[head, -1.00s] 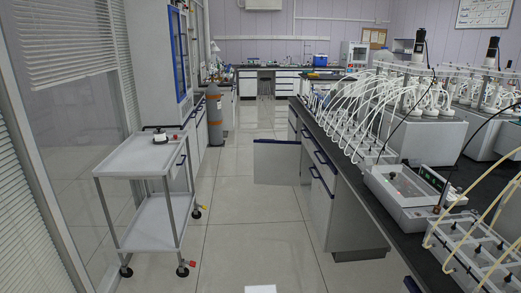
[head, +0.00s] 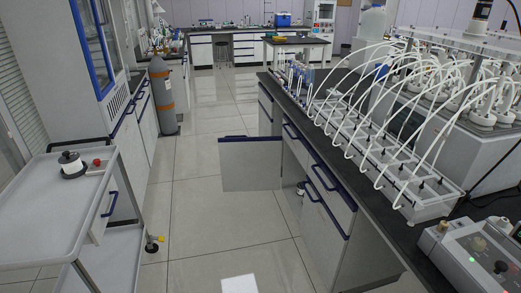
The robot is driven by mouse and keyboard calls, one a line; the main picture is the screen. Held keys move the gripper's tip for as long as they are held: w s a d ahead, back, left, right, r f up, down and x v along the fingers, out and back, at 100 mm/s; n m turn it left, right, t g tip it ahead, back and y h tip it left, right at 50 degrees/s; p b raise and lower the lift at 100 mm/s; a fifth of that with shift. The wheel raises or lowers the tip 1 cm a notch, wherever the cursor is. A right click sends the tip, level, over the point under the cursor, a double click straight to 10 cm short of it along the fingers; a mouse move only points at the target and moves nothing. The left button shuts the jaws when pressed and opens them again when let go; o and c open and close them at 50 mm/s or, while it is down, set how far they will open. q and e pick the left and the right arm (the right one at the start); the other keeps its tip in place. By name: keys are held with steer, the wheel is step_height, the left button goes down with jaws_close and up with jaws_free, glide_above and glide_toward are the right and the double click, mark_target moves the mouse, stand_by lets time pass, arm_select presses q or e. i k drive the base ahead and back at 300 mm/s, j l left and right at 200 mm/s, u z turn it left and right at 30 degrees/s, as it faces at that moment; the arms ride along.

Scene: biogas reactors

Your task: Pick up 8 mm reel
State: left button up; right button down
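Another small black-and-white reel-like item (head: 300,188) shows in the shadow inside an open cabinet under the right bench, partly hidden. I cannot read any size on either. Neither of my grippers is in view.
The white cart (head: 40,215) stands at the left. A cabinet door (head: 251,165) hangs open into the aisle from the black-topped bench (head: 330,125). A grey gas cylinder (head: 163,95) stands farther back.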

mark_target(71, 163)
steer(key=i+j+z, duration=0.35)
steer(key=i, duration=0.15)
steer(key=i+j+z, duration=0.3)
steer(key=i, duration=0.2)
steer(key=u, duration=2.55)
steer(key=i+l+u, duration=0.1)
steer(key=u, duration=0.35)
steer(key=l+u, duration=0.2)
steer(key=u, duration=0.2)
steer(key=i+l+u, duration=0.1)
steer(key=u, duration=0.35)
steer(key=l+u, duration=0.3)
steer(key=u, duration=0.15)
steer(key=l+u, duration=0.15)
steer(key=l, duration=0.3)
steer(key=k+l+u, duration=0.15)
steer(key=l, duration=0.3)
steer(key=l+u, duration=0.15)
steer(key=l, duration=0.3)
steer(key=k+l+u, duration=0.15)
steer(key=l, duration=0.25)
steer(key=k+l+u, duration=0.15)
steer(key=l, duration=0.3)
steer(key=k+l, duration=0.15)
steer(key=l, duration=0.2)
steer(key=k+l, duration=0.15)
steer(key=l, duration=0.2)
